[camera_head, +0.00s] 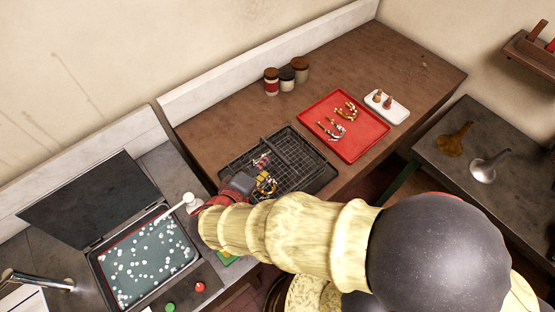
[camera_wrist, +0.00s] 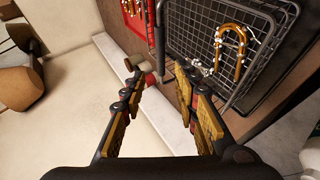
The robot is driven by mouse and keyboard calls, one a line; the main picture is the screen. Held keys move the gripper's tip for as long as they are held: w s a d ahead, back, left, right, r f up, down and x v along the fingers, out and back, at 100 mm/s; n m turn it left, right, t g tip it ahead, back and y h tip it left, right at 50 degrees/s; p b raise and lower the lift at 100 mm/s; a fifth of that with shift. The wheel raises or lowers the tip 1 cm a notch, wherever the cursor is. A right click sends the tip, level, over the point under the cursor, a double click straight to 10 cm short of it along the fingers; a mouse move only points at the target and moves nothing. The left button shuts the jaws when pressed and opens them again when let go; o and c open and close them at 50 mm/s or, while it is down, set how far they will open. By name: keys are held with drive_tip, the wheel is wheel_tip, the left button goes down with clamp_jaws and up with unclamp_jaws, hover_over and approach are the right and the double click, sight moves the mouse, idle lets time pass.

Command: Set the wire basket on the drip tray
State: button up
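The black wire basket (camera_head: 303,156) is at the front of the brown bench, with brass horn parts in it. It also shows in the wrist view (camera_wrist: 205,45), with a curved brass tube inside. The dark drip tray (camera_head: 325,185) shows around and under the basket. I cannot tell whether the basket rests fully on it. My gripper (camera_head: 246,183) is at the basket's left end, partly hidden by my arm in the head view. In the wrist view my gripper (camera_wrist: 160,78) has its fingers apart, with nothing seen held between them.
A red tray (camera_head: 365,140) with brass parts lies right of the basket. A white dish (camera_head: 387,106) and jars (camera_head: 287,79) stand behind. An open tank (camera_head: 147,262) of foamy green liquid is at left. The back right of the bench (camera_head: 420,60) is mostly clear.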

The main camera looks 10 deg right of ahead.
drive_tip(key=s+d+r+m+g, duration=0.25)
drive_tip(key=d+r, duration=0.25)
drive_tip(key=d, duration=0.3)
drive_tip(key=s+d+r+m+g, duration=0.2)
drive_tip(key=d+r+m+g, duration=0.15)
drive_tip(key=d, duration=0.35)
drive_tip(key=s+d+r+m+y, duration=0.1)
drive_tip(key=s+d+r+y, duration=0.1)
drive_tip(key=r, duration=0.3)
drive_tip(key=s+d+r+m+t+y, duration=0.1)
drive_tip(key=s+d+r+m+y, duration=0.1)
drive_tip(key=s+r+y, duration=0.1)
wheel_tip(320, 180, up, 3)
drive_tip(key=shift+s+d+f+y, duration=0.15)
drive_tip(key=shift+s+y, duration=0.25)
drive_tip(key=shift+s, duration=0.45)
wheel_tip(320, 180, down, 16)
drive_tip(key=b, duration=1.6)
drive_tip(key=shift+f, duration=0.15)
